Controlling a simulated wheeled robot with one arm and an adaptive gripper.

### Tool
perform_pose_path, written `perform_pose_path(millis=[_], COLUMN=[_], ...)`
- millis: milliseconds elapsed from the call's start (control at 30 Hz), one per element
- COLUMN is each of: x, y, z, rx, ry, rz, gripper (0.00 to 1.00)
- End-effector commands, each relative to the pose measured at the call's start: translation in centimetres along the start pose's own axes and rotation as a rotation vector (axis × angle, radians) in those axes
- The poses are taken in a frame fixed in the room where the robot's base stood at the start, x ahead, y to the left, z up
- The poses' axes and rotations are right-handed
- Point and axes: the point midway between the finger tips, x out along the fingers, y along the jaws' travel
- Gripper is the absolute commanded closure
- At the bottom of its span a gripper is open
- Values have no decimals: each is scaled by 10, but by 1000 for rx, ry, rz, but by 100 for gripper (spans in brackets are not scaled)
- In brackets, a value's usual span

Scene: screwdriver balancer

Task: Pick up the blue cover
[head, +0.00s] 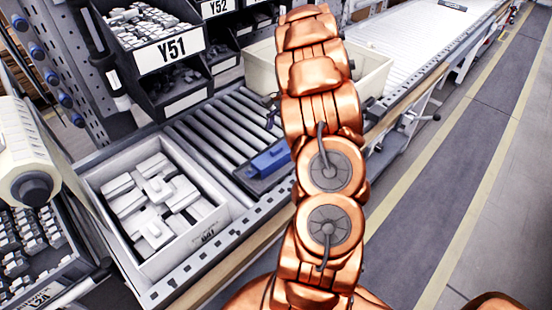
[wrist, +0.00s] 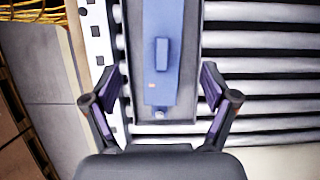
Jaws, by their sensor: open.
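The blue cover (head: 270,160) lies on a dark tray or base on the roller conveyor, left of my arm in the head view. In the wrist view the blue cover (wrist: 163,75) is long, with a raised block along its middle and a small orange mark. My gripper (wrist: 162,88) is open, with one finger on each side of the cover's near end. Both fingers appear apart from it. A round light knob shows on the dark base just below the cover's end. In the head view my arm hides the gripper.
A white bin (head: 195,232) of white parts stands left of the rollers (head: 215,125). Dark bins (head: 165,60) labelled Y51 and Y52 stand behind. A cream bin (head: 372,68) is behind my arm. A metal rail (head: 258,222) edges the conveyor; the floor at right is clear.

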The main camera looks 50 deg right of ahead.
Motion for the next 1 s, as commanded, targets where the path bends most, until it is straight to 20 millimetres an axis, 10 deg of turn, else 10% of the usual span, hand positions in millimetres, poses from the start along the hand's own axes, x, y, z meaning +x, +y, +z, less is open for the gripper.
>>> perform_pose_path(millis=[267,1000], x=[14,83], y=[0,-1], z=[-29,-14], rx=[60,63], ry=[-29,-30], rz=[-30,-30], gripper=[15,15])
